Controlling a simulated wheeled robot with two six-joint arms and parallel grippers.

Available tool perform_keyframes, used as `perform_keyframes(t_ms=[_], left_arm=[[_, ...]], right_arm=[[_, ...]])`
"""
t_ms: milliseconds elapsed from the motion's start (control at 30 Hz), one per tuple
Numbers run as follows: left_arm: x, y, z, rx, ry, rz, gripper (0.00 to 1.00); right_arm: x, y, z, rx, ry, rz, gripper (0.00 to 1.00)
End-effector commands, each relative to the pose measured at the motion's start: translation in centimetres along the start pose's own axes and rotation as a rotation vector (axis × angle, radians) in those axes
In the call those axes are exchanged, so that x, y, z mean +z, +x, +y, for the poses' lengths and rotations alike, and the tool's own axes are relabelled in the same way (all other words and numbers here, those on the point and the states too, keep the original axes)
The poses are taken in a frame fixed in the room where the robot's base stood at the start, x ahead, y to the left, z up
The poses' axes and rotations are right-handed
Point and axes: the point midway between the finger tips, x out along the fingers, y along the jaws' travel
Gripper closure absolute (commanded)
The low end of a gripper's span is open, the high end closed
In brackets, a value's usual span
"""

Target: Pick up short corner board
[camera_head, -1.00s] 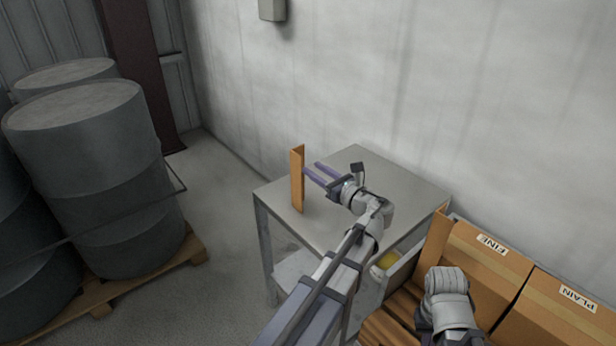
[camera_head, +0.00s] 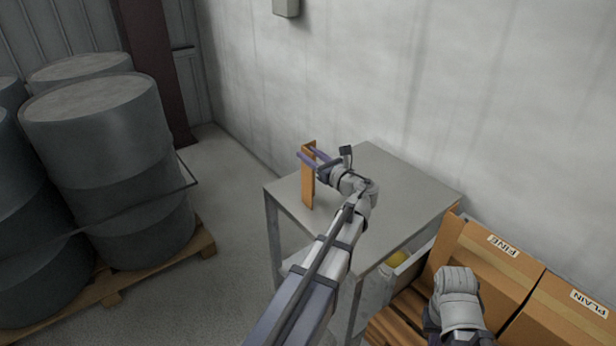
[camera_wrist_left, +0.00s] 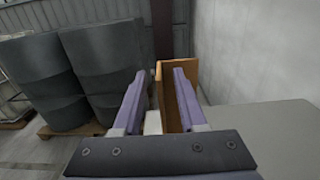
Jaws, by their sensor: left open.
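The short corner board (camera_head: 308,185) is an orange-brown angle piece standing upright near the far left corner of the grey metal table (camera_head: 400,190). My left gripper (camera_head: 309,157) is open at the board's upper part. In the left wrist view one flange of the board (camera_wrist_left: 159,88) shows between the two open fingers (camera_wrist_left: 155,90), nearer the right finger. The other flange is partly hidden behind the right finger. I cannot tell whether a finger touches the board. Part of my right arm shows at the bottom right; its fingertips do not show.
Grey drums (camera_head: 105,150) stand on a wooden pallet (camera_head: 150,268) at the left. A bin with something yellow (camera_head: 400,257) is under the table. The wall is behind it.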

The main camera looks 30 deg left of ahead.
Motion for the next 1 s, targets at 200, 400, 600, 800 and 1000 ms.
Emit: perform_keyframes(t_ms=[200, 400, 600, 800, 1000], left_arm=[[0.00, 0.18, 0.03, 0.000, 0.000, 0.000, 0.59], [0.00, 0.16, 0.02, 0.000, 0.000, 0.000, 0.81], [-0.01, 0.15, 0.03, 0.000, 0.000, 0.000, 1.00], [-0.01, 0.15, 0.02, 0.000, 0.000, 0.000, 1.00], [-0.01, 0.14, 0.03, 0.000, 0.000, 0.000, 1.00]], right_arm=[[0.00, 0.00, 0.00, 0.000, 0.000, 0.000, 1.00], [0.00, 0.00, 0.00, 0.000, 0.000, 0.000, 1.00], [0.00, 0.00, 0.00, 0.000, 0.000, 0.000, 1.00], [0.00, 0.00, 0.00, 0.000, 0.000, 0.000, 1.00], [0.00, 0.00, 0.00, 0.000, 0.000, 0.000, 1.00]])
